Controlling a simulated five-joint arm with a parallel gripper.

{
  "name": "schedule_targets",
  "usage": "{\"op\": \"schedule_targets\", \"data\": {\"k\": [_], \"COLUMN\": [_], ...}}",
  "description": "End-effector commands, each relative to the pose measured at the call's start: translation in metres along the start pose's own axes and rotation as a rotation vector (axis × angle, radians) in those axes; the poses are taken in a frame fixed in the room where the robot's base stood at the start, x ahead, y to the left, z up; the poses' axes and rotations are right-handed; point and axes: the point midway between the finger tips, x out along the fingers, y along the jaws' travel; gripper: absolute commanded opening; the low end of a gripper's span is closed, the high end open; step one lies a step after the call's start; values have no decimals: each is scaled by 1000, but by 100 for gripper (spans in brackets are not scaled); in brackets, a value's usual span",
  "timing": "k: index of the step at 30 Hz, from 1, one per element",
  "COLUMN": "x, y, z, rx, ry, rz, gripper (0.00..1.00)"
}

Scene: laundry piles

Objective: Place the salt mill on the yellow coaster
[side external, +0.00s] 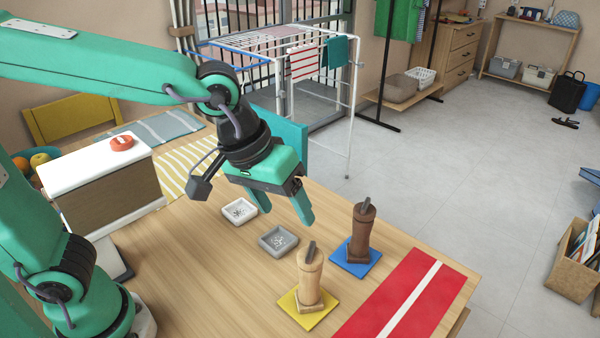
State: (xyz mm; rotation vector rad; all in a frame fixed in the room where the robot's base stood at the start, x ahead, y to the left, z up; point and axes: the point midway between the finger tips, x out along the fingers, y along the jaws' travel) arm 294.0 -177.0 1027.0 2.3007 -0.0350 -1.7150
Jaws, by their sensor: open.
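A light wooden mill (310,277) stands upright on the yellow coaster (290,306). A dark brown wooden mill (361,234) stands upright on a blue coaster (371,256), behind and to the right of the light one. Each mill has a dark grey piece sticking up from its top. I see no label that tells which is the salt mill. My gripper (287,196) is open and empty, pointing down above the table, up and left of both mills. It touches neither mill.
Two small square dishes, one white (239,211) and one grey (278,241), lie below my gripper. A red cloth with a white stripe (408,297) lies at the right table edge. A white-topped box (108,193) stands at the left. The table's front middle is clear.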

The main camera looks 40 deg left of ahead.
Motion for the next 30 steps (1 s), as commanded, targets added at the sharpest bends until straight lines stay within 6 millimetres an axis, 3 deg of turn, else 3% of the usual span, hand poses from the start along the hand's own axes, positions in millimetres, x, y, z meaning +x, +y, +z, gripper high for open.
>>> {"op": "schedule_targets", "data": {"k": [10, 14, 17, 23, 30], "x": [0, -4, -11, -29, -47], "y": [-2, -12, -29, -82, -146], "z": [0, -2, -5, -4, 13], "rx": [1, 7, 21, 74, 155], "ry": [2, 14, 33, 94, 166], "rz": [0, -3, -8, -38, -104], "gripper": [67, 67, 67, 67, 67]}}
